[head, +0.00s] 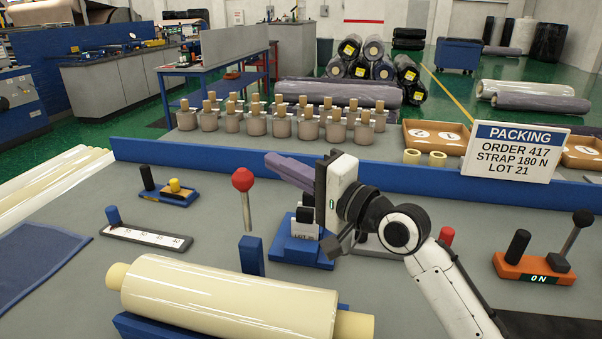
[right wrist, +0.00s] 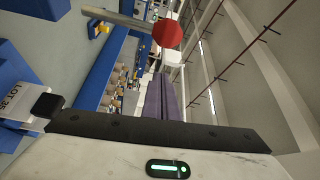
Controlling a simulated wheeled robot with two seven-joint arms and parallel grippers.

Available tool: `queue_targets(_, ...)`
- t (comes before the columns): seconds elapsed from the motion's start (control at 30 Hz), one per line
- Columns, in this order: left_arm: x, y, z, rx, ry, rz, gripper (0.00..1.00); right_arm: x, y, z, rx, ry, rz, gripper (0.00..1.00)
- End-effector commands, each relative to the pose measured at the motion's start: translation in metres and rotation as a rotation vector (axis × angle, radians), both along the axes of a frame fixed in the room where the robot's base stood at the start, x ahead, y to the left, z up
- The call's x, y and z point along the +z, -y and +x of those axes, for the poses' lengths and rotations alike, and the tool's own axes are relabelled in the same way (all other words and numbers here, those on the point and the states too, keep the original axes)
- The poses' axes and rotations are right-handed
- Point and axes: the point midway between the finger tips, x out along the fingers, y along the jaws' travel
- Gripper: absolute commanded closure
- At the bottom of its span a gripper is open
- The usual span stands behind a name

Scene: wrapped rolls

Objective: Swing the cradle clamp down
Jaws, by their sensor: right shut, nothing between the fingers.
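The cradle clamp (head: 248,210) is a grey rod with a red ball knob on a blue post, just behind the cream wrapped roll (head: 225,298). The rod stands nearly upright. The roll lies in a blue cradle (head: 150,328), mostly hidden beneath it. My right gripper (head: 320,195) is shut and empty, to the right of the knob and apart from it. In the right wrist view the red knob (right wrist: 168,33) shows near the top, with its rod running left. My left gripper is not in view.
An orange unit (head: 533,268) with black handles is at right, a white scale strip (head: 146,238) at left. A packing sign (head: 515,150) stands at the blue back rail (head: 200,160).

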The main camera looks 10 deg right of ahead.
Motion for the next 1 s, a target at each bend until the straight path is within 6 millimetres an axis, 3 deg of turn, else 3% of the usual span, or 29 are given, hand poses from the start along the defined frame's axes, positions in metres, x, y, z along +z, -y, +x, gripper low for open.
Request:
queue_targets(0.1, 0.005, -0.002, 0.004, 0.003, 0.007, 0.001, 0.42, 0.002, -0.014, 0.012, 0.002, 0.0, 0.0, 1.0)
queue_targets(0.37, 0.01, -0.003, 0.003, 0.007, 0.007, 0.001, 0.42, -0.004, -0.028, -0.017, 0.001, -0.001, 0.0, 1.0)
queue_targets(1.0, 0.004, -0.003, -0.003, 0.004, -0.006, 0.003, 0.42, -0.006, -0.029, -0.025, -0.005, 0.025, -0.012, 1.0)
